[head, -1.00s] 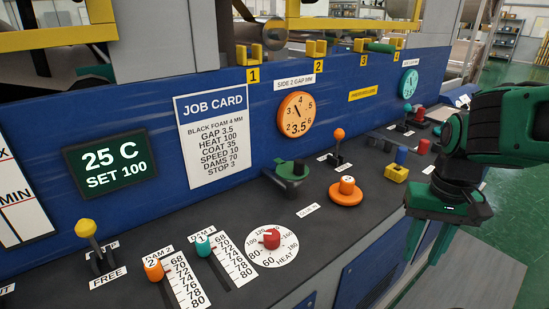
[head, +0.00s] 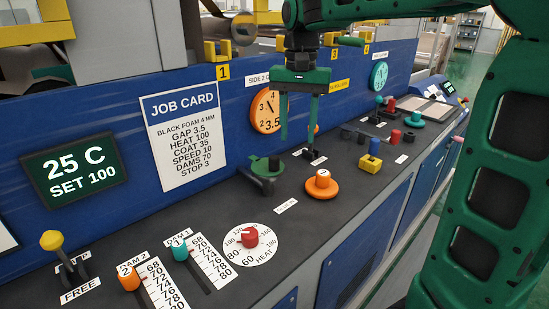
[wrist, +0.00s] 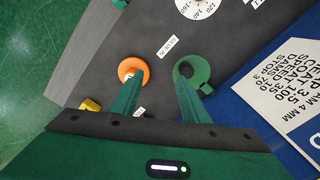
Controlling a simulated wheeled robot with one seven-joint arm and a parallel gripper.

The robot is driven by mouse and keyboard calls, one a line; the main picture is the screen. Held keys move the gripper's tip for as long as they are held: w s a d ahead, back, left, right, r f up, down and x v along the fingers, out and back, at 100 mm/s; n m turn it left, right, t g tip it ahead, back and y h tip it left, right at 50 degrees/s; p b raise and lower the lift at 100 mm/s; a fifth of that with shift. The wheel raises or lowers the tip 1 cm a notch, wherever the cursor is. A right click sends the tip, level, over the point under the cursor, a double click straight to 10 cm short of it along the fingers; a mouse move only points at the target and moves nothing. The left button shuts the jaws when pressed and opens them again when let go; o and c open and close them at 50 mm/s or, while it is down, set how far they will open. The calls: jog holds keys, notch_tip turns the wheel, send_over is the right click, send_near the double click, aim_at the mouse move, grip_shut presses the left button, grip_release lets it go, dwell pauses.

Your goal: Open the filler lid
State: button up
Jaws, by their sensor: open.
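My gripper (head: 298,140) is open and empty, pointing down above the console. Its two fingers also show in the wrist view (wrist: 158,80). A green round fitting (head: 262,166) with a dark arm sits on the console below and left of the fingers; in the wrist view it is a green ring (wrist: 203,68) near the right fingertip. An orange disc with a knob (head: 322,187) sits to its right, and lies near the left fingertip in the wrist view (wrist: 132,68). A small white label (head: 286,206) lies near both. I cannot tell for certain which fitting is the filler lid.
An orange-knobbed lever (head: 314,153) stands near the fingers. A yellow block with a blue top (head: 371,158) and a teal knob (head: 413,120) are further right. The red heat dial (head: 250,237) and dam sliders are at front left. A blue panel (head: 220,130) rises behind.

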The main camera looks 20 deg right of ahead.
send_near(274, 156)
notch_tip(274, 156, down, 10)
jog(key=shift+f, duration=0.2)
dwell(0.3)
jog(key=shift+c, duration=0.7)
